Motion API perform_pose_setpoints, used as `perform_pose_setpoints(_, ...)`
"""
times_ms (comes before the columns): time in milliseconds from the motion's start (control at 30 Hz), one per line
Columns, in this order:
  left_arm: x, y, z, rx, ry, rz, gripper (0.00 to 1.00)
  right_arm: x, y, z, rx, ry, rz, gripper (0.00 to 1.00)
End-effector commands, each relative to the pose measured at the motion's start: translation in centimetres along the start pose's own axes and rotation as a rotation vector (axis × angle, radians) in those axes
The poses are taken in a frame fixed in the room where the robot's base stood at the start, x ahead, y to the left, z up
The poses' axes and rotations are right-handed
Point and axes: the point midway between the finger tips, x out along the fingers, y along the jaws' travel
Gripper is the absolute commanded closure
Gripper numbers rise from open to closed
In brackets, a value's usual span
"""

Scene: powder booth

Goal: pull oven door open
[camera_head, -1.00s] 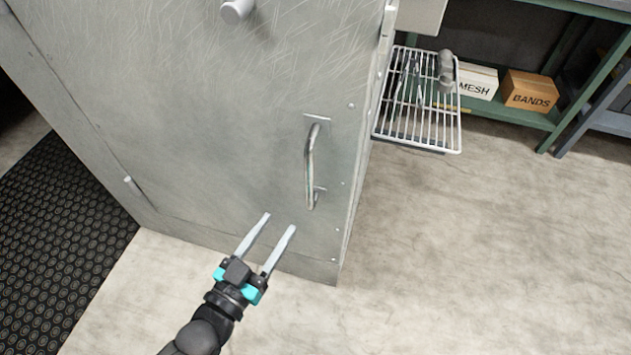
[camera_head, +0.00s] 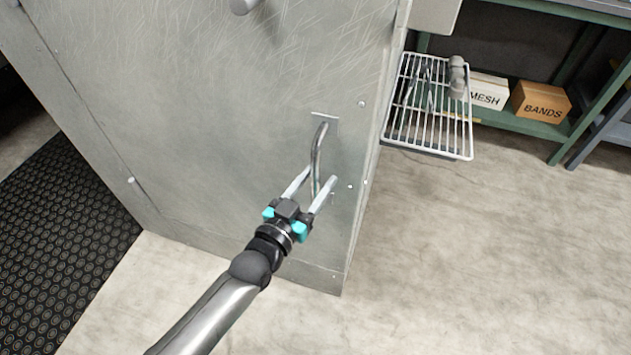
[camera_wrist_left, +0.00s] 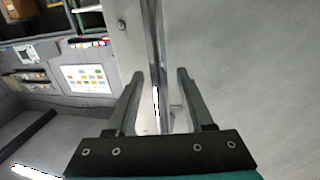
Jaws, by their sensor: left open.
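The oven door (camera_head: 210,110) is a large scratched grey metal panel and looks shut. Its handle (camera_head: 319,145) is a curved metal bar near the door's right edge. My left gripper (camera_head: 320,175) is open at the lower part of the handle. In the left wrist view the handle bar (camera_wrist_left: 155,50) runs between the two open fingers (camera_wrist_left: 158,90), with a gap visible on each side. I cannot tell whether either finger touches the bar. My right gripper is not in view.
A wire rack (camera_head: 430,115) with tools juts out right of the oven. Behind it a green shelf (camera_head: 525,128) holds a MESH box (camera_head: 488,92) and a BANDS box (camera_head: 541,102). A black mat (camera_head: 65,240) lies at left. The floor at right is clear.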

Motion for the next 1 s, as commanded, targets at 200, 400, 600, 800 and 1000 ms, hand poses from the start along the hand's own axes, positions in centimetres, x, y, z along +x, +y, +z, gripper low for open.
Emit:
perform_pose_setpoints(200,-0.01,0.00,-0.02,0.000,0.000,0.000,0.55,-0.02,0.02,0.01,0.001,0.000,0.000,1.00)
perform_pose_setpoints(400,-0.03,-0.01,-0.02,0.000,0.001,0.000,0.77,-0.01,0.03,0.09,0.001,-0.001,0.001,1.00)
perform_pose_setpoints(600,-0.04,-0.02,-0.01,0.000,0.000,0.000,1.00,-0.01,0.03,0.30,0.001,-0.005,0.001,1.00)
perform_pose_setpoints(800,-0.05,-0.02,-0.01,0.000,0.000,0.000,1.00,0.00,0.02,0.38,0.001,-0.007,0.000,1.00)
perform_pose_setpoints(1000,-0.05,-0.02,-0.01,0.000,0.000,0.000,1.00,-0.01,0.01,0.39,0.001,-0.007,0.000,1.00)
